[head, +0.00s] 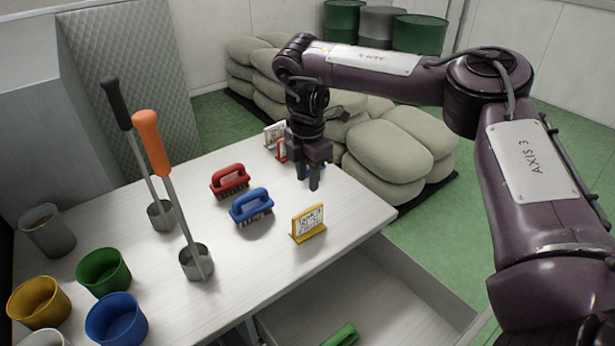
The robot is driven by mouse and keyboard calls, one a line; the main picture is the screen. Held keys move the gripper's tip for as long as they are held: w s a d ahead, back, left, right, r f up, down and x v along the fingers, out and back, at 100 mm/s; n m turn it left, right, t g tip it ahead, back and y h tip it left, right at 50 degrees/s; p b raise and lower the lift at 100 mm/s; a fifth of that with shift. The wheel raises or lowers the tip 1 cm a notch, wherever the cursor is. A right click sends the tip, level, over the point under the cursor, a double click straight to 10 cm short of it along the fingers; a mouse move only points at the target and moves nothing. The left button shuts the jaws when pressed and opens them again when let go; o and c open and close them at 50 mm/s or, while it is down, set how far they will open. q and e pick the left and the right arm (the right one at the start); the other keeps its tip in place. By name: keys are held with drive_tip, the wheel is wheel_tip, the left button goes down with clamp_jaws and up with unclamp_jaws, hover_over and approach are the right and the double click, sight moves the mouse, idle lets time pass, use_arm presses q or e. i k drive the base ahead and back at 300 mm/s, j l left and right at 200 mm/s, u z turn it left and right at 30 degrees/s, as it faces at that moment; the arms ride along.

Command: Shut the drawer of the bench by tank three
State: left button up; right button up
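The bench (345,212) has a pale top. Its drawer (395,275) stands pulled out below the front edge, at the bottom of the head view. A green-handled item (341,336) lies in the drawer, partly cut off by the picture's edge. A small yellow-framed sign (308,223) stands near the bench's front edge; its writing seems to read tank 3. My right gripper (308,178) points down over the bench top's far right part, behind the sign and apart from the drawer. Its fingers look close together, and their gap is unclear. My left gripper is not in view.
A red brush (230,181), a blue brush (251,206) and two long-handled ladles, one orange-handled (151,142), one black-handled (116,103), stand on the bench. Several cups, including a green one (104,272), stand at left. Sacks (385,155) lie beyond. Green floor (435,230) is clear at right.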

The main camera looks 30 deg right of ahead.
sight(375, 287)
drive_tip(key=k+j, duration=0.5)
drive_tip(key=k, duration=0.15)
drive_tip(key=k+j, duration=0.55)
drive_tip(key=k, duration=0.15)
